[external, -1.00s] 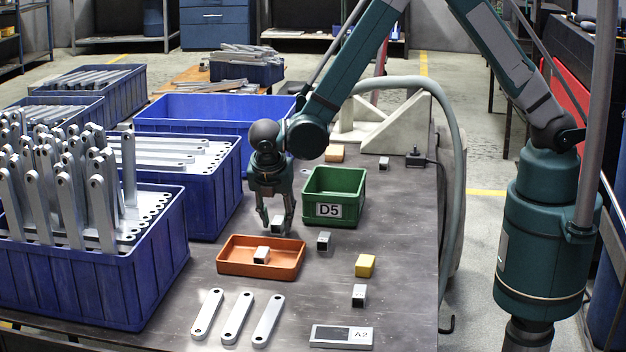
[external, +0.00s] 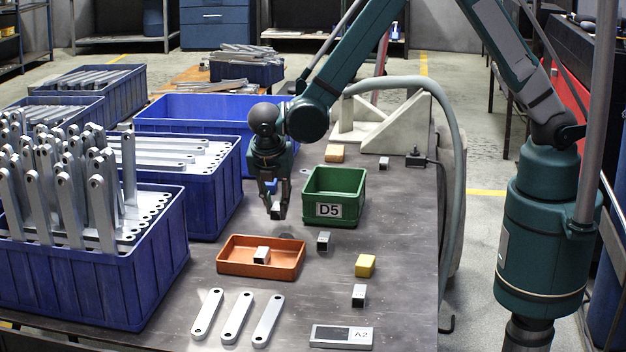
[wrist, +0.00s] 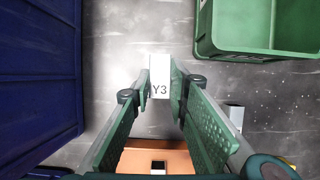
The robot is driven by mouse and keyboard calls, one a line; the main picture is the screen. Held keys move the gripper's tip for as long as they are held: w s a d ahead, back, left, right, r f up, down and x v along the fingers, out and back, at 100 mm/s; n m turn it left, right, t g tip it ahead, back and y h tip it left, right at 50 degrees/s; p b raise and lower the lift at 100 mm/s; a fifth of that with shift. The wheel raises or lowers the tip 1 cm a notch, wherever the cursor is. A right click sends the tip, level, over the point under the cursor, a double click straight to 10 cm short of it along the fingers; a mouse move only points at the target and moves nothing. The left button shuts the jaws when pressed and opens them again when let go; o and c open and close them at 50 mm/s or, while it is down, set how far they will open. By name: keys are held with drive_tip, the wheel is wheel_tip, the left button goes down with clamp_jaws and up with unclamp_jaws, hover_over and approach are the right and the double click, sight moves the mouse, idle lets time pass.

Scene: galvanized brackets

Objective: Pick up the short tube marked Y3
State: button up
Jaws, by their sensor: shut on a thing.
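In the wrist view the two green fingers of my gripper (wrist: 160,85) touch the tube from both sides.
The green bin marked D5 (external: 350,187) stands just to the right. An orange tray (external: 230,264) with a short tube in it lies in front. Other short tubes (external: 323,241) and a yellow block (external: 365,265) lie nearby. Blue crates (external: 215,190) border the left side.

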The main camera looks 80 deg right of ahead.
sight(276, 208)
drive_tip(key=shift+r+p, duration=0.5)
drive_tip(key=shift+r, duration=2.4)
